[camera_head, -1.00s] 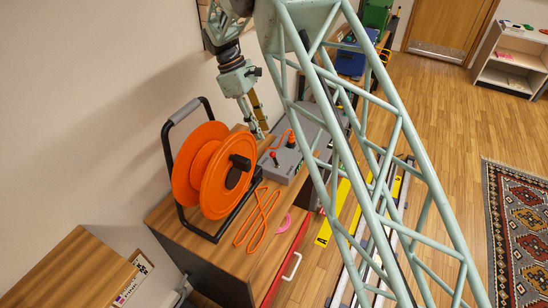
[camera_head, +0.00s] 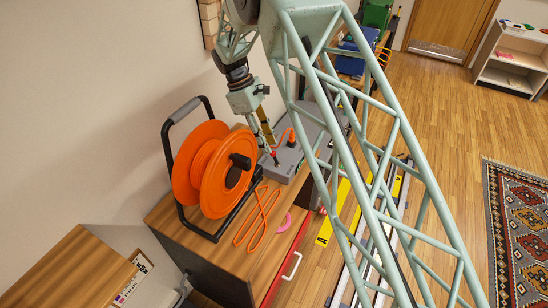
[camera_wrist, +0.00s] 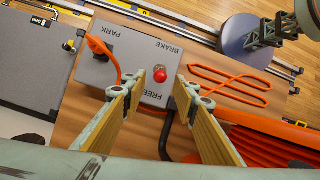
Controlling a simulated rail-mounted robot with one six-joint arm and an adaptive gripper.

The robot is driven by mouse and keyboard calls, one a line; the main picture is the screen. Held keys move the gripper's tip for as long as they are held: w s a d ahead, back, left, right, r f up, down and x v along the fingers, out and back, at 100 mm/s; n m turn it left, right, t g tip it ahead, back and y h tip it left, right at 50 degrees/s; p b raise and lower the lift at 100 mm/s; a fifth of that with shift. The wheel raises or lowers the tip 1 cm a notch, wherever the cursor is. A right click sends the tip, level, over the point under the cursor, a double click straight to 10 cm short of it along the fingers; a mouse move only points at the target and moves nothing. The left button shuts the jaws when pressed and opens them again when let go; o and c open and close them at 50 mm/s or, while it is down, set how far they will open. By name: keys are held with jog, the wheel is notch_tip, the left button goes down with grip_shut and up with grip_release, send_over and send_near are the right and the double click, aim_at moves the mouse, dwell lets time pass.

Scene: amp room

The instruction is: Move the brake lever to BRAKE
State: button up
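The grey control box (camera_wrist: 128,50) carries the labels PARK, BRAKE and FREE. A brake lever with a round red knob (camera_wrist: 160,73) stands on it, between the BRAKE and FREE labels; I cannot tell its exact setting. The same box (camera_head: 284,163) sits on the wooden cabinet in the head view, with the red knob (camera_head: 275,154) close to my fingertips. My gripper (camera_wrist: 152,88) is open, one finger on each side of the knob in the wrist view, with nothing held. Contact with the knob cannot be seen.
A large orange cable reel (camera_head: 212,170) stands close left of my gripper. An orange handle (camera_wrist: 98,46) with a cable is on the box. The wall is close behind.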

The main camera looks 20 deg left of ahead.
aim_at(274, 157)
jog(key=shift+x, duration=3.55)
jog(key=shift+c, duration=0.8)
jog(key=shift+a, duration=0.1)
jog(key=c, duration=0.7)
